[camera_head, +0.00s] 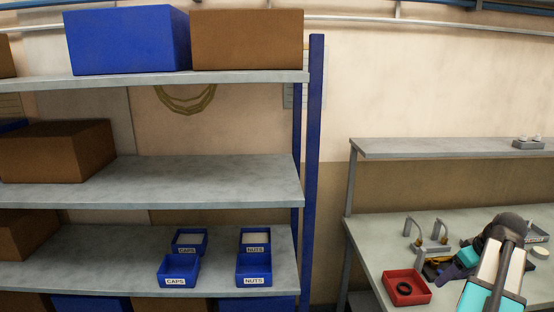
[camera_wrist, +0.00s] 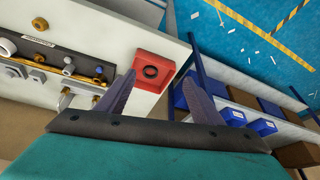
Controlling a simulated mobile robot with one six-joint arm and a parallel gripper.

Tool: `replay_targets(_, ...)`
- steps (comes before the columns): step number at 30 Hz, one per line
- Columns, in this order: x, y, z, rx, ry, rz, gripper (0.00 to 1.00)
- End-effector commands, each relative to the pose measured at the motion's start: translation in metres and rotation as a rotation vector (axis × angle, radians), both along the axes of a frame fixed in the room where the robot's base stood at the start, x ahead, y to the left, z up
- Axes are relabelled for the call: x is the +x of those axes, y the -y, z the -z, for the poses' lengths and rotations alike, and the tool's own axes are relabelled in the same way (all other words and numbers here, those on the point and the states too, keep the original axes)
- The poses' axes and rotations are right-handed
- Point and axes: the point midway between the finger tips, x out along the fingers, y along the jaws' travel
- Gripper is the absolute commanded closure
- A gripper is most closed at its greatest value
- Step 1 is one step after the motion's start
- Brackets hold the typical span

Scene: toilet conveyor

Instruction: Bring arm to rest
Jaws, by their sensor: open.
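My gripper (camera_wrist: 165,98) is open in the wrist view, its two dark fingers spread with nothing between them. In the head view my gripper (camera_head: 447,270) is at the lower right, above the workbench, close to the right of a red tray (camera_head: 419,297). The red tray also shows in the wrist view (camera_wrist: 172,57), beyond the left finger, with a black ring (camera_wrist: 151,72) in it. The black ring shows in the head view too (camera_head: 404,288). My arm hides part of the bench.
A grey workbench (camera_head: 375,240) with an upper shelf (camera_head: 440,148) stands at the right. Metal fittings (camera_head: 427,232) stand on it. A blue-post rack (camera_head: 315,150) at the left holds boxes and blue bins labelled CAPS (camera_head: 178,270) and NUTS (camera_head: 254,270).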

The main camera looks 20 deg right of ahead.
Motion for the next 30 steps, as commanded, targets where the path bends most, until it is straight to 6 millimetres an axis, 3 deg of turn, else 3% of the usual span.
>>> replay_targets(8,0.045,-0.037,0.042,0.045,-0.023,-0.086,0.39)
replay_targets(11,0.067,-0.063,0.068,0.073,-0.040,-0.136,0.39)
replay_targets(21,0.126,-0.167,0.167,0.173,-0.127,-0.313,0.39)
replay_targets(30,0.147,-0.268,0.255,0.239,-0.232,-0.453,0.39)
